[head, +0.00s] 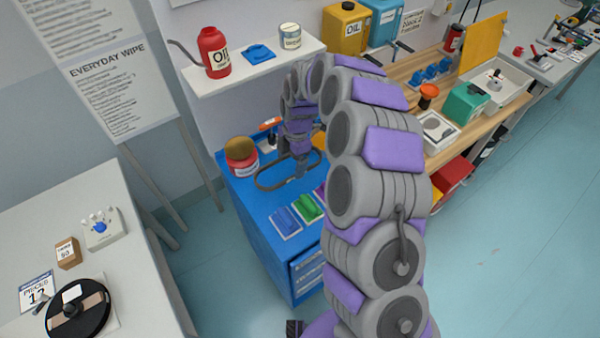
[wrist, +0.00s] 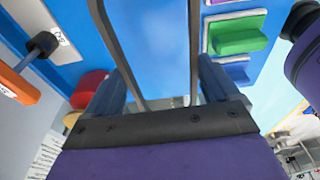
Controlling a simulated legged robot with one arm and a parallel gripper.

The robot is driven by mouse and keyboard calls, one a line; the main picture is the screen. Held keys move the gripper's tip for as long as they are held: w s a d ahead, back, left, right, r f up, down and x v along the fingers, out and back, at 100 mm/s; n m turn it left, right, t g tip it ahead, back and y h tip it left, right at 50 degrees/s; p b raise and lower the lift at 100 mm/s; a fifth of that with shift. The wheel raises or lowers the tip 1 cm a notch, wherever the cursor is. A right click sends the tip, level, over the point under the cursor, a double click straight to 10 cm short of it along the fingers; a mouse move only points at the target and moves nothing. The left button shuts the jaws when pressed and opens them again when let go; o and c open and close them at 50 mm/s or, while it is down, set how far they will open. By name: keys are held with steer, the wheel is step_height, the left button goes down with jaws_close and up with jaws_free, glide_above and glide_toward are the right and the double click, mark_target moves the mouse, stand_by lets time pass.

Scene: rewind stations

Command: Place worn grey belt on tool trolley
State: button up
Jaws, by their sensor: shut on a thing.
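The worn grey belt (head: 262,187) is a thin dark loop over the top of the blue tool trolley (head: 258,222). My gripper (head: 301,168) is above the trolley and shut on the belt near its middle. I cannot tell whether the belt touches the trolley top or hangs just above it. In the wrist view two strands of the belt (wrist: 193,45) run up past my gripper's fingers (wrist: 162,88), with the blue trolley top (wrist: 158,30) behind them. My arm hides the trolley's right side.
On the trolley stand a red jar (head: 242,157) at the back left and blue (head: 287,222) and green (head: 308,207) blocks at the front. A white shelf (head: 270,62) with a red oil can (head: 214,52) overhangs the back. A wooden bench (head: 420,75) stands to the right.

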glide_above(287, 176)
steer(key=s, duration=0.2)
steer(key=f, duration=0.5)
steer(key=shift+a, duration=0.2)
steer(key=f, duration=0.1)
steer(key=d+f, duration=0.1)
steer(key=shift+d+f+b, duration=0.1)
steer(key=shift+f+b, duration=0.25)
steer(key=shift+f, duration=0.05)
steer(key=shift+d+r, duration=0.1)
steer(key=shift+d, duration=0.15)
steer(key=shift+a+f, duration=0.2)
steer(key=o, duration=0.7)
steer(key=shift+a, duration=0.2)
steer(key=shift+o, duration=0.5)
steer(key=shift+a, duration=0.25)
steer(key=shift+d, duration=0.1)
steer(key=shift+d, duration=0.25)
steer(key=shift+r, duration=0.1)
